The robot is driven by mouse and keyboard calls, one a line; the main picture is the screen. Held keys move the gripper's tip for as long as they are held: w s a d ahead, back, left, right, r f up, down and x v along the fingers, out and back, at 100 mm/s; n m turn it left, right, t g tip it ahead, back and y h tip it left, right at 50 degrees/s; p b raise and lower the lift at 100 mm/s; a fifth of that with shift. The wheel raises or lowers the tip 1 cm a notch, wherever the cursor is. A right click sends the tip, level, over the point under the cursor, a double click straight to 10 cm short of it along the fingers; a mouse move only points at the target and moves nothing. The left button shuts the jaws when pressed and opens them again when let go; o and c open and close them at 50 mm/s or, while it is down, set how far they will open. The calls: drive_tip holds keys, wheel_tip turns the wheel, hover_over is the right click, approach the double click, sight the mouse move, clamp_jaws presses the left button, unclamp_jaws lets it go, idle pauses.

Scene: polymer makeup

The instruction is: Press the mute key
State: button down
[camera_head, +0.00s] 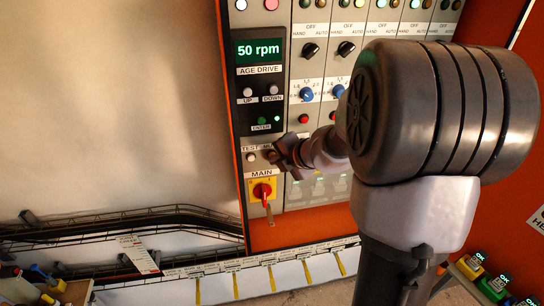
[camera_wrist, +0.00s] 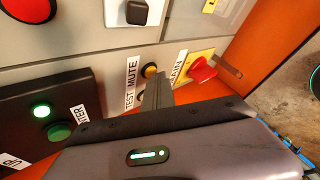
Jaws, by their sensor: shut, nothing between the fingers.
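The mute key is an amber round button (camera_wrist: 149,70) beside the MUTE label (camera_wrist: 132,69) in the wrist view. My gripper (camera_wrist: 158,82) is shut and empty, with its tips close to this button and partly in front of the panel around it. I cannot tell whether they touch. In the head view my gripper (camera_head: 277,156) is at the panel's lower left and hides the mute key and part of its label. The TEST label (camera_head: 249,148) and a pale button (camera_head: 251,157) below it show just left of the gripper.
A red MAIN switch on a yellow plate (camera_head: 263,190) sits just below my gripper; its red knob (camera_wrist: 203,71) sticks out in the wrist view. A blue knob (camera_head: 306,94) is to the right.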

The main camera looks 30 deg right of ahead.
drive_tip(key=s+a, duration=0.1)
drive_tip(key=s, duration=0.5)
drive_tip(key=shift+s+a, duration=0.25)
drive_tip(key=shift+a, duration=0.15)
